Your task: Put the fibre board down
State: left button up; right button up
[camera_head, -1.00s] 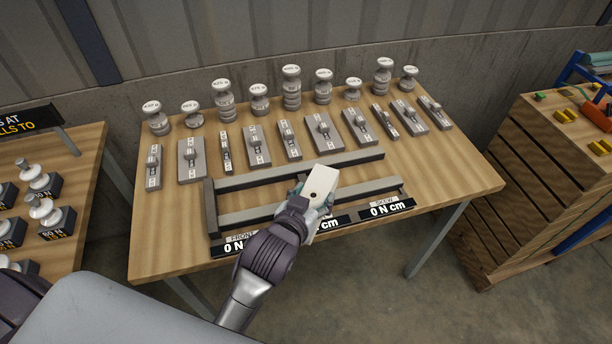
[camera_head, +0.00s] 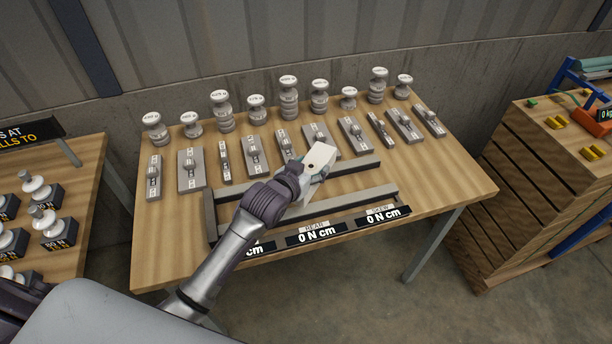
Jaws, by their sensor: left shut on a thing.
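My left gripper (camera_head: 316,166) is over the front half of the wooden table (camera_head: 455,180), above the back rail of a grey metal frame (camera_head: 352,203). My right gripper is not in view.
Small grey plates (camera_head: 191,170) with knobs stand in a row behind the frame. Black 0 N cm displays (camera_head: 316,234) run along the front edge. Wooden crates (camera_head: 520,190) stand at the right, another table (camera_head: 85,205) at the left.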

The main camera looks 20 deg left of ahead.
pick_arm(q)
jog(key=shift+a+f, duration=0.45)
jog(key=shift+a, duration=0.15)
jog(key=shift+f, duration=1.9)
jog(key=o, duration=1.3)
jog(key=shift+f, duration=0.1)
jog(key=shift+c, duration=0.2)
